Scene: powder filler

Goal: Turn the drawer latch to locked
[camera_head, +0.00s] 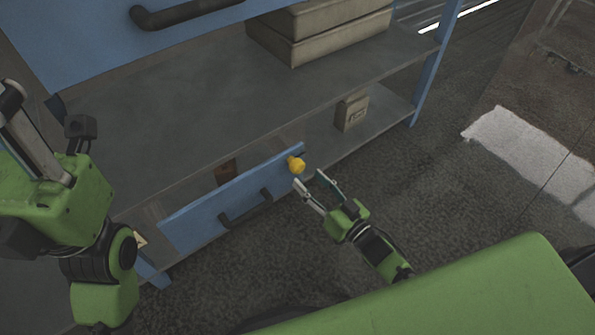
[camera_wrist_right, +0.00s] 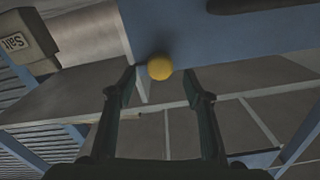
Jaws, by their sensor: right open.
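The drawer latch is a yellow knob (camera_head: 296,164) at the right end of the blue drawer front (camera_head: 215,205). The drawer has a dark bar handle (camera_head: 246,208). My right gripper (camera_head: 313,182) is open and empty, just in front of and slightly right of the knob. In the right wrist view, the knob (camera_wrist_right: 160,68) shows at the edge of the drawer front (camera_wrist_right: 230,40), centred between and beyond the open fingertips (camera_wrist_right: 162,75). Contact with the knob cannot be made out. My left arm shows at the left; its fingers cannot be made out clearly.
A grey shelf (camera_head: 170,110) with a large box (camera_head: 325,35) lies above the drawer. A small box (camera_head: 351,112) labelled "Salt" (camera_wrist_right: 20,42) stands on the lower shelf to the right. A blue post (camera_head: 436,60) stands farther right. The floor (camera_head: 440,190) right of my right arm is clear.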

